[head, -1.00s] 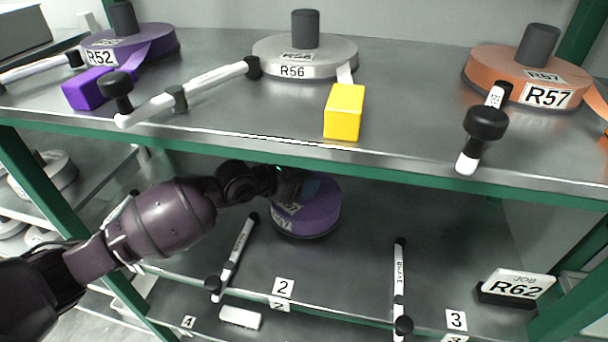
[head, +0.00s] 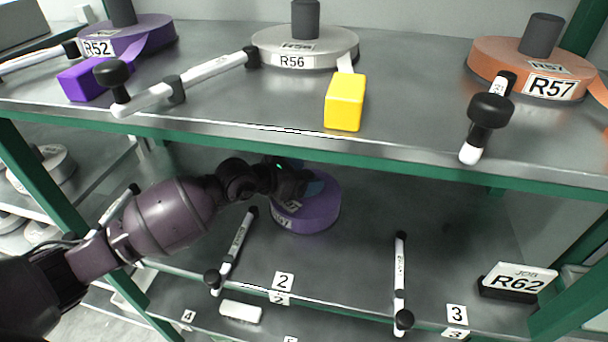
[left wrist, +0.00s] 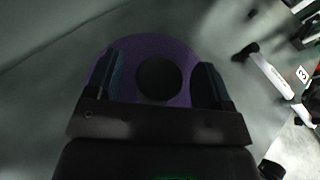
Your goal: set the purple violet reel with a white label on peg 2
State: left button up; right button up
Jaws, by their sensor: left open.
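The purple violet reel with a white label (head: 310,212) lies on the lower shelf, behind the label marked 2 (head: 283,282). My left gripper (head: 300,187) is over its top and hides part of it. In the left wrist view the reel (left wrist: 140,45) shows under the open fingers of my left gripper (left wrist: 160,85). A dark round peg or hub end (left wrist: 159,77) stands between the fingers, apart from both. My right gripper is not in view.
The upper shelf holds the R52 reel (head: 150,30), R56 reel (head: 330,48), R57 reel (head: 500,70) and a yellow block (head: 345,101). Its green front edge (head: 400,172) passes above my left arm. Black-and-white rods (head: 234,245) (head: 400,270) flank the reel. An R62 sign (head: 518,281) stands right.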

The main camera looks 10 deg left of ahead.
pick_arm(q)
jog(key=v, duration=1.1)
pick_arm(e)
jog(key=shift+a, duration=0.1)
